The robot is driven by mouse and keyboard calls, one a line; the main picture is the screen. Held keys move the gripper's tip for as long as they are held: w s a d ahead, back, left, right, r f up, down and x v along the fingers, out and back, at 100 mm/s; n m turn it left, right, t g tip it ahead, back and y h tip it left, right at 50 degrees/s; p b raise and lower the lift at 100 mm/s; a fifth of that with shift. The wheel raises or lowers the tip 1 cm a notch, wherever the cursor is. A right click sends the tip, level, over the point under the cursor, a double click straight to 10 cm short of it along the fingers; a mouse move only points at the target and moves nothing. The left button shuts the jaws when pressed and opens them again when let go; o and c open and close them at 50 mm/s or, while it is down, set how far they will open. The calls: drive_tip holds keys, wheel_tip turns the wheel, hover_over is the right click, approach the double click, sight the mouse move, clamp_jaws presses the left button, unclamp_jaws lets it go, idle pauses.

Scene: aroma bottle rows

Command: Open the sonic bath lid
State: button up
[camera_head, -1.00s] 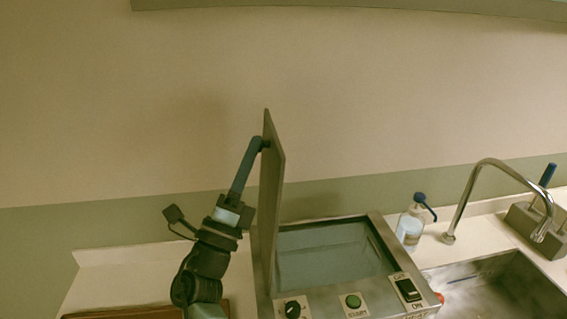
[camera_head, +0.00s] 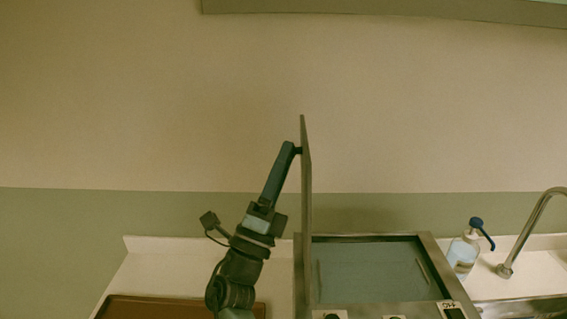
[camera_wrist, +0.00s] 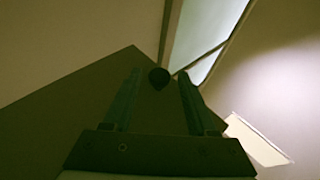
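The sonic bath (camera_head: 425,245) is a metal-rimmed box with an open rectangular basin, low in the head view. Its thin grey lid (camera_head: 306,185) stands about upright along the bath's left edge, seen almost edge-on. My gripper (camera_head: 293,148) is left of the lid, its fingertips close to a small knob near the lid's top. In the wrist view, the dark round knob (camera_wrist: 159,78) sits between the fingertips of my gripper (camera_wrist: 159,75). The fingers are apart, with narrow gaps seeming to show beside the knob. Contact is hard to judge.
A soap bottle (camera_head: 463,252) with a blue pump stands right of the bath, near a curved faucet (camera_head: 530,225). A brown tray (camera_head: 150,308) lies on the white counter left of the bath. The wall (camera_head: 400,110) is behind.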

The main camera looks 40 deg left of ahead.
drive_tip(key=shift+o, duration=0.4)
drive_tip(key=b+v, duration=0.4)
drive_tip(key=v, duration=0.9)
drive_tip(key=shift+b, duration=0.3)
